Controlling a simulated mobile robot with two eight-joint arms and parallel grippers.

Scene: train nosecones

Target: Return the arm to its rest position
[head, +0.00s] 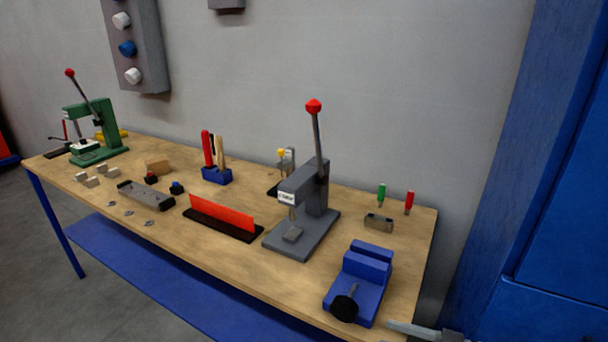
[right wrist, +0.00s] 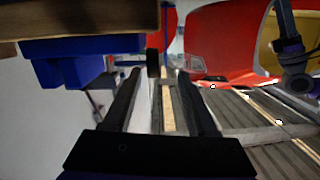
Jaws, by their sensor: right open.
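My right gripper (right wrist: 160,78) shows in the right wrist view. Its two dark fingers stand apart and nothing is between them. A wooden edge and a blue block-like part (right wrist: 80,62) are at the upper left of that view, beside the fingers and apart from them. In the head view, a grey metal piece (head: 425,331) shows at the bottom edge near the right table corner; I cannot tell what it is. My left gripper is not in view.
The workbench (head: 290,287) holds a blue vise (head: 366,272), a grey press (head: 300,235), a red strip on a black base (head: 221,213), a green press (head: 95,135) and small parts. A blue cabinet (head: 555,200) stands right. Red shapes (right wrist: 225,45) fill the wrist view's right.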

